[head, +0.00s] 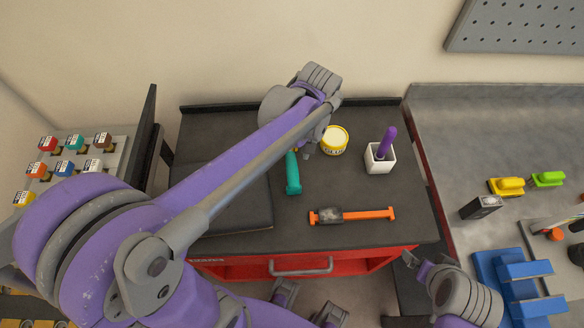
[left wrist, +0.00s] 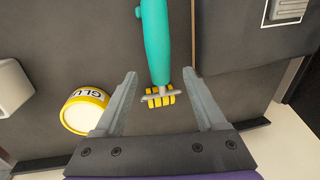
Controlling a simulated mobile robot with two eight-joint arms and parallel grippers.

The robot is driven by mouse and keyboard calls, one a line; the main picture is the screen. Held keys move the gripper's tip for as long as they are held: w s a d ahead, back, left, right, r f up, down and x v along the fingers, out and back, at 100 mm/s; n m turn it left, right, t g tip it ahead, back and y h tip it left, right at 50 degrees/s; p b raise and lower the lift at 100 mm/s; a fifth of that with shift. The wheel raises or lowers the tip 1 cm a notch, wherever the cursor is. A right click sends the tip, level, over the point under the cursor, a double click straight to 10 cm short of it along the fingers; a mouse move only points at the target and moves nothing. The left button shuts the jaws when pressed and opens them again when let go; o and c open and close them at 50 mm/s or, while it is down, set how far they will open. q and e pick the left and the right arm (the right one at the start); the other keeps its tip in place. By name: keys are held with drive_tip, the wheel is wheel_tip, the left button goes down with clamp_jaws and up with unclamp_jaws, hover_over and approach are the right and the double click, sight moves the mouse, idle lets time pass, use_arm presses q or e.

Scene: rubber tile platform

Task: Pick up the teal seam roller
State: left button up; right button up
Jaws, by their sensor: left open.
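The teal seam roller (head: 292,174) lies on the dark top of the red tool cart, its far end hidden under my left gripper (head: 311,147). In the left wrist view the seam roller (left wrist: 155,45) shows its teal handle, a metal fork and small yellow wheels. My left gripper (left wrist: 160,76) is open there, its two fingers on either side of the yellow wheel end, with gaps on both sides. The handle extends away beyond the fingertips. My right gripper (head: 418,266) is low at the right, in front of the cart; its jaws are unclear.
A yellow glue tub (head: 334,140) stands close right of my left gripper. A white cup (head: 380,159) holds a purple-handled tool. An orange-handled tool (head: 352,215) lies near the cart's front. A dark flat panel (head: 232,205) is left of the roller.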

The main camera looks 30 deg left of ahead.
use_arm(q)
drive_tip(key=shift+s+a+f, duration=0.1)
drive_tip(key=shift+f, duration=0.5)
drive_tip(key=shift+s+a+f, duration=0.1)
drive_tip(key=shift+f, duration=0.5)
clamp_jaws()
